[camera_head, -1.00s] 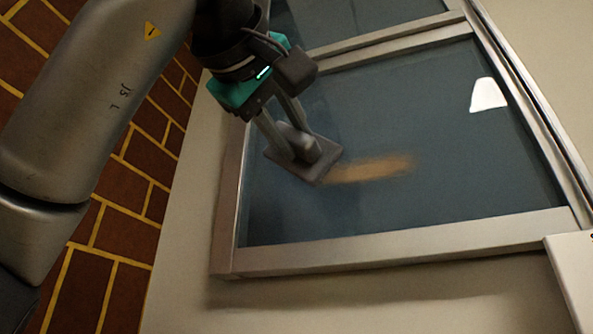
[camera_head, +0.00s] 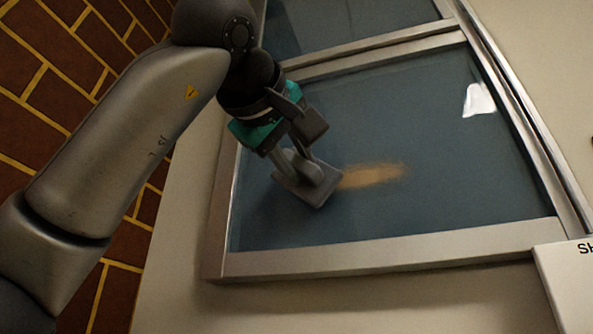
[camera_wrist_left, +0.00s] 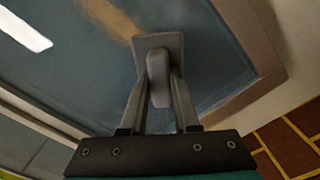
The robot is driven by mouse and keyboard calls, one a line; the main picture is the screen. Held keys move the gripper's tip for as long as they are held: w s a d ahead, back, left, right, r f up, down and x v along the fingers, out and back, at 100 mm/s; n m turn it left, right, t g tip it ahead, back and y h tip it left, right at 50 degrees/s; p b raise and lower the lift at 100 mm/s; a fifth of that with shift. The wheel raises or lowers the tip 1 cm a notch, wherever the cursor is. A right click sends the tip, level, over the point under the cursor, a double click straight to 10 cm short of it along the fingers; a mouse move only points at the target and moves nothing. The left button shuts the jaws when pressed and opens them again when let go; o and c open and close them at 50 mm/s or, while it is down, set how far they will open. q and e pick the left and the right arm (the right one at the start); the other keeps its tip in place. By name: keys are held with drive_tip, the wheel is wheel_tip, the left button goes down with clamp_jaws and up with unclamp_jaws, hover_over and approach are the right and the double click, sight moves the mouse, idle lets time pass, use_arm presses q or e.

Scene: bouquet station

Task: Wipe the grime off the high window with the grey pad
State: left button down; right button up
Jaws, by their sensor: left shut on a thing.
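The high window (camera_head: 440,115) has a metal frame and dark blue-grey glass. A tan streak of grime (camera_head: 375,175) lies across the middle of the lower pane. My left gripper (camera_head: 296,160) is shut on the handle of the grey pad (camera_head: 316,187), which is at the glass at the left end of the streak. In the left wrist view the fingers (camera_wrist_left: 159,95) grip the pad's handle, and the pad (camera_wrist_left: 172,42) overlaps the near end of the grime (camera_wrist_left: 112,18). Whether the pad presses on the glass I cannot tell. My right gripper is not in view.
The window's metal frame (camera_head: 390,252) stands out around the pane. A brick wall (camera_head: 50,110) is at the left. A white panel with partly cut-off lettering (camera_head: 570,285) is at the lower right. A white bright patch (camera_head: 478,100) shows on the glass.

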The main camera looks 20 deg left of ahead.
sight(330, 169)
use_arm(q)
drive_tip(key=shift+w+p, duration=0.5)
drive_tip(key=shift+w, duration=0.4)
idle(0.3)
drive_tip(key=shift+s+d, duration=0.15)
drive_tip(key=shift+d, duration=7.4)
drive_tip(key=shift+a, duration=0.15)
